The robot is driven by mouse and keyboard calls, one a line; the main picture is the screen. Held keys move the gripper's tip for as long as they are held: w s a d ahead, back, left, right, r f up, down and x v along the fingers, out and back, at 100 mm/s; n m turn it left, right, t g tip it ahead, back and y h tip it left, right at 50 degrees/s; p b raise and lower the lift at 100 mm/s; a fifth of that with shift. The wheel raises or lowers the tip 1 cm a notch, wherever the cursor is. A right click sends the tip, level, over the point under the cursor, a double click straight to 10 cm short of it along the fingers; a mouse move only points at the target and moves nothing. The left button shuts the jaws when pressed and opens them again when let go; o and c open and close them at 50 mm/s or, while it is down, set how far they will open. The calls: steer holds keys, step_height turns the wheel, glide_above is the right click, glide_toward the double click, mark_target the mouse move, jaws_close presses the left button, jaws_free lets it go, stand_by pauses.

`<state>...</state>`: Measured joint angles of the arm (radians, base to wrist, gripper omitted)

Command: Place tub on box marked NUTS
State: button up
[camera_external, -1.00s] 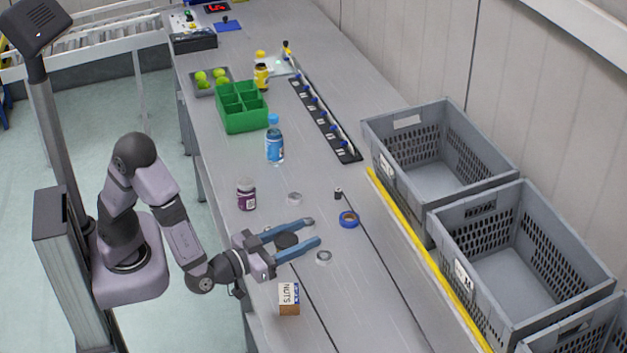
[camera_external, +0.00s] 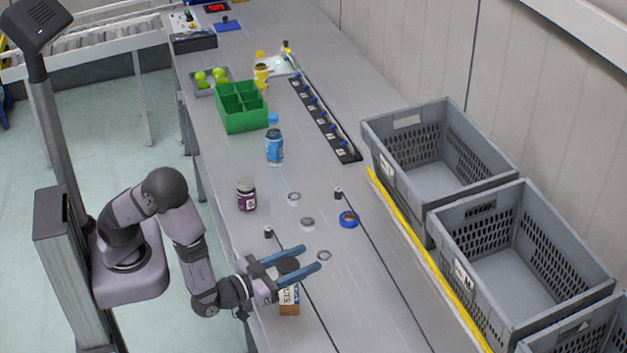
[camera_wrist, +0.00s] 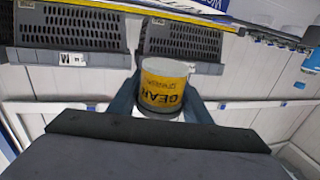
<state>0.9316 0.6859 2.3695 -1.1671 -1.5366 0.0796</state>
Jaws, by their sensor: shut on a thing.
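My gripper (camera_external: 311,259) is shut on the tub (camera_external: 288,265), which looks dark in the external view. In the wrist view the tub (camera_wrist: 165,82) has a yellow label reading GEAR and grey ends, with blue fingers on both sides of it. The small cardboard box marked NUTS (camera_external: 289,306) stands near the table's front edge. In the external view the tub appears right at the box's top and hides part of it. I cannot tell whether they touch.
A purple-labelled jar (camera_external: 246,195), a blue tape roll (camera_external: 349,219) and small grey rings (camera_external: 324,255) lie farther up the table (camera_external: 370,310). Grey crates (camera_external: 520,265) line the right side. The table right of the box is clear.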

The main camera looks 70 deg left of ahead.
steer(key=shift+f, duration=2.35)
steer(key=shift+f, duration=0.15)
steer(key=shift+f, duration=0.15)
steer(key=o, duration=1.1)
steer(key=shift+o, duration=0.2)
steer(key=shift+r, duration=0.3)
steer(key=b+v, duration=0.3)
steer(key=v, duration=0.7)
steer(key=shift+d+f, duration=0.1)
steer(key=shift+v, duration=1)
